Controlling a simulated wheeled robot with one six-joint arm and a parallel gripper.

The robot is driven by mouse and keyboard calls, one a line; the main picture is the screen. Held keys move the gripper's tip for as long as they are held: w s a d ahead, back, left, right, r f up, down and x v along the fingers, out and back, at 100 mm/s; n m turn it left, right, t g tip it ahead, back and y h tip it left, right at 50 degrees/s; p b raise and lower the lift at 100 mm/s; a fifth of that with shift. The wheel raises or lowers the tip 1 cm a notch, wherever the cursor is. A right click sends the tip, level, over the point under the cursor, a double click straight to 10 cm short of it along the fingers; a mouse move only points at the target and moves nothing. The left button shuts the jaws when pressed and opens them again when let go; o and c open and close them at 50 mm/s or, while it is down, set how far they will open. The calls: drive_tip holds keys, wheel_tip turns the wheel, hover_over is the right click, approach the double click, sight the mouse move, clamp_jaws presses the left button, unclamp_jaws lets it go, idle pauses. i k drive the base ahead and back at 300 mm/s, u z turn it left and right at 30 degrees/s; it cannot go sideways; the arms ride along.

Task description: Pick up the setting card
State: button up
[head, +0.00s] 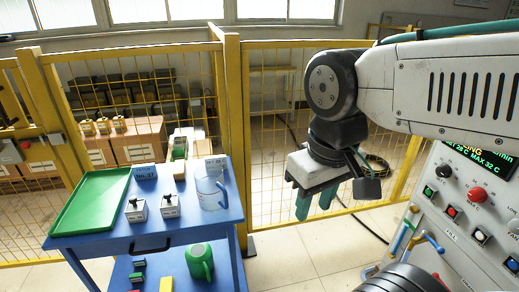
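My gripper (315,208) hangs in the air to the right of the blue table (180,225), green fingers pointing down. The fingers are apart with nothing seen between them. I cannot tell for sure which item is the setting card. Small label-like pieces stand along the back of the table: a blue one (146,172) beside the green tray, and a white one (216,161) behind the clear jug. Their print is too small to read. The gripper is well clear of both.
The table also holds a green tray (75,225), two small switch boxes (137,212) and a clear jug (210,196). Yellow fencing (234,110) stands behind. A control panel (465,200) is at right.

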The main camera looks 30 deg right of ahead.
sight(222, 160)
drive_tip(key=z, duration=0.5)
drive_tip(key=i, duration=1.05)
drive_tip(key=u, duration=0.05)
